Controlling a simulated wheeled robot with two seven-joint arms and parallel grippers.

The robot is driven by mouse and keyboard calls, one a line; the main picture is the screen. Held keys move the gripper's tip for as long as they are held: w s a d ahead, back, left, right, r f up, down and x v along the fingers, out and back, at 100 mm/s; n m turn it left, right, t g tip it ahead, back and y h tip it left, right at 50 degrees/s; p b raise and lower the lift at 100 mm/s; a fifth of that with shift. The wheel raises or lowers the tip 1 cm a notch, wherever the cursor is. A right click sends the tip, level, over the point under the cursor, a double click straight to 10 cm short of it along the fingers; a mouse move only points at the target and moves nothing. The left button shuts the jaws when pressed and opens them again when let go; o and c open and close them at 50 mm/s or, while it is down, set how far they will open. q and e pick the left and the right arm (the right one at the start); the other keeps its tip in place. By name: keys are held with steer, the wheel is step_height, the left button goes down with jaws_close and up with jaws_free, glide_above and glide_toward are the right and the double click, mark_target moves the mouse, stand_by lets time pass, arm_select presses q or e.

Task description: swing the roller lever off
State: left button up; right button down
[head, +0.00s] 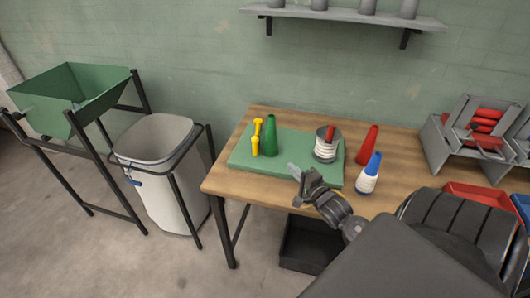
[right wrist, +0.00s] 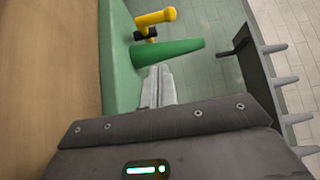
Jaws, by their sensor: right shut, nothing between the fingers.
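A yellow piece (head: 256,135) with a rounded top stands on the green mat (head: 292,138), beside a green cone (head: 270,137). In the right wrist view the yellow piece (right wrist: 156,17) has a black part at its middle, and the green cone (right wrist: 165,51) is nearer. My right gripper (head: 292,169) is shut and empty over the front part of the mat, right of the cone. Its pale fingers (right wrist: 158,72) point toward the cone, apart from it in the head view. My left gripper is not in view.
A grey frame with red rollers (head: 485,122) is at far right. A bin (head: 165,180) stands left of the table (head: 222,180).

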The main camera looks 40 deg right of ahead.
steer(key=w, duration=0.3)
steer(key=w+p, duration=0.1)
steer(key=w, duration=0.2)
steer(key=w+d, duration=0.1)
steer(key=w, duration=0.3)
steer(key=shift+d+r+p, duration=0.1)
steer(key=shift+p, duration=0.3)
steer(key=shift+w+a+p, duration=0.4)
steer(key=shift+w+a, duration=0.35)
steer(key=shift+w, duration=0.2)
steer(key=shift+w+a, duration=0.5)
steer(key=shift+w, duration=0.1)
steer(key=shift+a, duration=0.1)
